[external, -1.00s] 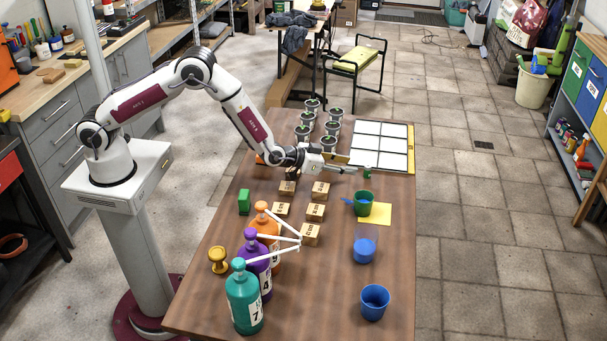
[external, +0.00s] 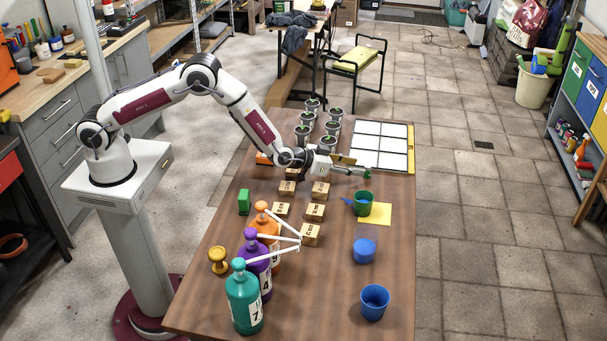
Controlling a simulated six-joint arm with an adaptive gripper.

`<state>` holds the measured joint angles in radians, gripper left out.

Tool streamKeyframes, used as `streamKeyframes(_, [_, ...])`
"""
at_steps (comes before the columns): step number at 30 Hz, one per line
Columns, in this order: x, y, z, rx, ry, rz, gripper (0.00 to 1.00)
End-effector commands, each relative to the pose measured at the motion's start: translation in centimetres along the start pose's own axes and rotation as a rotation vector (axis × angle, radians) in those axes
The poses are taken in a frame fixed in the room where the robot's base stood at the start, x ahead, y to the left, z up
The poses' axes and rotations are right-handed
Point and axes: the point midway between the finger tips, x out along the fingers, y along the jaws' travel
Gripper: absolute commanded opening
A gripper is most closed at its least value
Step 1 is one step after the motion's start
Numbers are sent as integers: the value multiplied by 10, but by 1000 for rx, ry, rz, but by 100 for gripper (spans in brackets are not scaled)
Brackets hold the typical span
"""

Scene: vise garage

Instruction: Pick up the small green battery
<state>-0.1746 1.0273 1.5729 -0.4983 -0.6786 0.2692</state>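The small green battery (external: 367,175) stands on the wooden table near its right edge, just behind the green cup. It is tiny in the external view and partly covered by the fingertips. My gripper (external: 364,170) points to the right, low over the table, with its fingertips at the battery. Whether the fingers are closed on it or only around it is too small to tell. A larger green block (external: 244,201) stands apart on the left side of the table.
The green cup (external: 363,204) stands close in front of my gripper, by a yellow sheet (external: 377,215). A white-celled tray (external: 381,143) and several metal cups (external: 331,128) are behind. Bottles (external: 243,300) with long nozzles stand front left.

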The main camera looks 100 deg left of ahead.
Motion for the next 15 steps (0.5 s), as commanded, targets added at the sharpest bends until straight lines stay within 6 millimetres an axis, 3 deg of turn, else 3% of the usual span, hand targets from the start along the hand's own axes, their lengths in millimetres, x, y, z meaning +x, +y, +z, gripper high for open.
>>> streamKeyframes(15, [37, 4, -1, 1, 0, -1, 37])
